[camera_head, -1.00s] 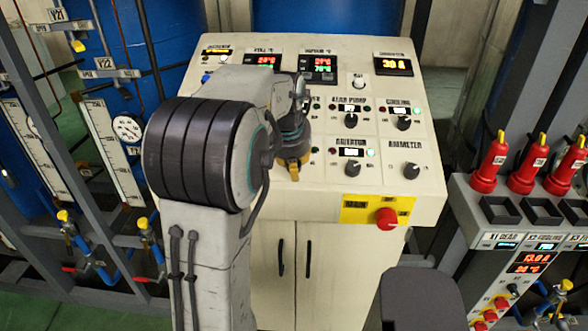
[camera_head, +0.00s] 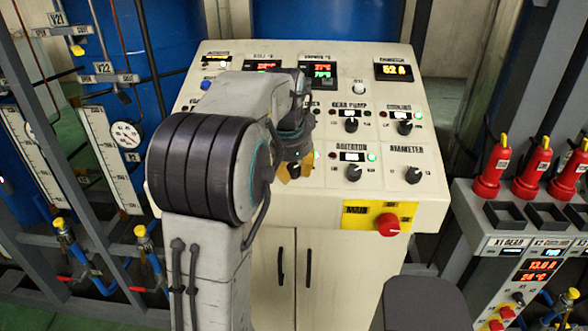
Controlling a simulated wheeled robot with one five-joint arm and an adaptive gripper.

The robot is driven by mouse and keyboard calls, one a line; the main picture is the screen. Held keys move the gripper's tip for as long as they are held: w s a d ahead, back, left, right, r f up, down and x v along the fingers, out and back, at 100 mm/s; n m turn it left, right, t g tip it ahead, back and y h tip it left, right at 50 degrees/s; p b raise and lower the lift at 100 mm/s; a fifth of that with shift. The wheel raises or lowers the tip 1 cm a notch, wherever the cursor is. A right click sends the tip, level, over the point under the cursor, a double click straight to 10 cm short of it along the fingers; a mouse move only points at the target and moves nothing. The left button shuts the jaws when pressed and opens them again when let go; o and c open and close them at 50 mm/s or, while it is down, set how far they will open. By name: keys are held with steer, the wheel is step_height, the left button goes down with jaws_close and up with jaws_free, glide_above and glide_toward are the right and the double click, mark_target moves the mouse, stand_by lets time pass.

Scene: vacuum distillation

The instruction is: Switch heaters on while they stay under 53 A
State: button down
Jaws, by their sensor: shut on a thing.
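The cream control panel (camera_head: 392,192) stands in front of me with rows of knobs and lamps. The display at its top right (camera_head: 393,70) shows yellow digits that look like 52 A. My gripper (camera_head: 294,176) points down at the left-middle of the panel, shut on a control knob that my gripper and arm hide. Its label is hidden too. A green lamp (camera_head: 317,155) glows just right of my gripper. The ammeter knob (camera_head: 414,174) is at the lower right. Two red-and-green displays (camera_head: 321,70) sit at the top; their digits are small.
The agitator knob (camera_head: 354,173), gear pump knob (camera_head: 351,125) and cooling knob (camera_head: 404,127) are close to the right of my gripper. A red stop button (camera_head: 388,224) is on the front edge. Red-handled units (camera_head: 532,168) stand at the right. Pipes and valves (camera_head: 65,245) are at left.

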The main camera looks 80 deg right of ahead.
steer(key=shift+w+a+f+m, duration=0.15)
steer(key=shift+f+m, duration=0.1)
steer(key=shift+m, duration=0.25)
steer(key=c, duration=0.8)
jaws_free()
steer(key=shift+r, duration=0.15)
steer(key=shift+c, duration=0.2)
steer(key=shift+r, duration=0.1)
steer(key=v, duration=1.1)
steer(key=shift+r, duration=0.4)
